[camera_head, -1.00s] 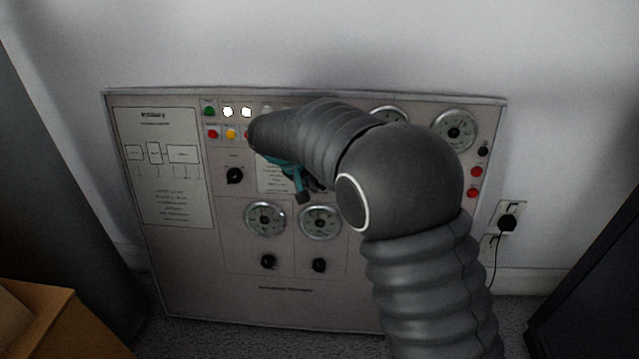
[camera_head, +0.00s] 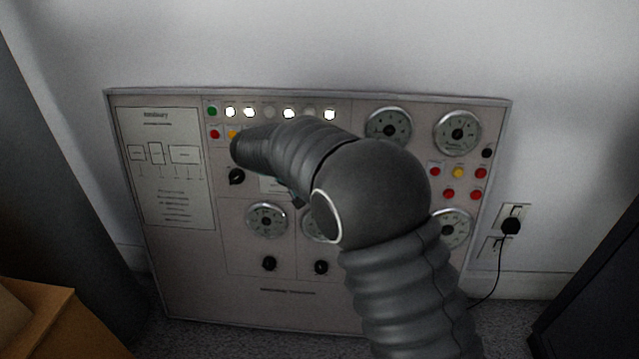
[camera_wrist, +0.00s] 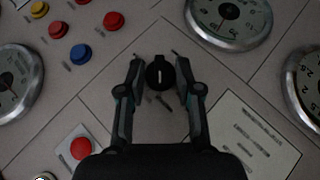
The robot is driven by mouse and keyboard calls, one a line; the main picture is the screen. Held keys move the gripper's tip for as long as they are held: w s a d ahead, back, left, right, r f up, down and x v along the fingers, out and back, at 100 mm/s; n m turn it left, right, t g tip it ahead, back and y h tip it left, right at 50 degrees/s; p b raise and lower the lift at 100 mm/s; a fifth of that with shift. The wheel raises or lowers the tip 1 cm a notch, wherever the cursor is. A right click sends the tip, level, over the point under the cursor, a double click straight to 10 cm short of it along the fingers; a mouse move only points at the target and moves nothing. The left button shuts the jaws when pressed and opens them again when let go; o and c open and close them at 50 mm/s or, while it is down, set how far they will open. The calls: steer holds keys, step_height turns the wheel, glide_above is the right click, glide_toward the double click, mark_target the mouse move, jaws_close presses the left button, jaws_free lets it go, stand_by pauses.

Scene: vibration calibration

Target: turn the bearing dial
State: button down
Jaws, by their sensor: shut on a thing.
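A round black dial (camera_wrist: 160,74) with a white pointer line sits on the grey panel in the middle of the wrist view. Its pointer line runs up and down in that view. My gripper (camera_wrist: 158,60) has one finger on each side of this dial and is shut on it. In the head view my arm covers this dial and most of my gripper. I cannot read a label that names the dial.
The panel (camera_head: 190,285) leans against the wall. It carries gauges (camera_head: 457,133), red, yellow and blue buttons (camera_wrist: 81,54), lit white lamps (camera_head: 288,113) and other black knobs (camera_head: 237,177). A plug (camera_head: 510,226) is in the wall socket at right. A brown box (camera_head: 60,320) stands at lower left.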

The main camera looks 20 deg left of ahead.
steer(key=c, duration=0.8)
jaws_free()
steer(key=v, duration=1.2)
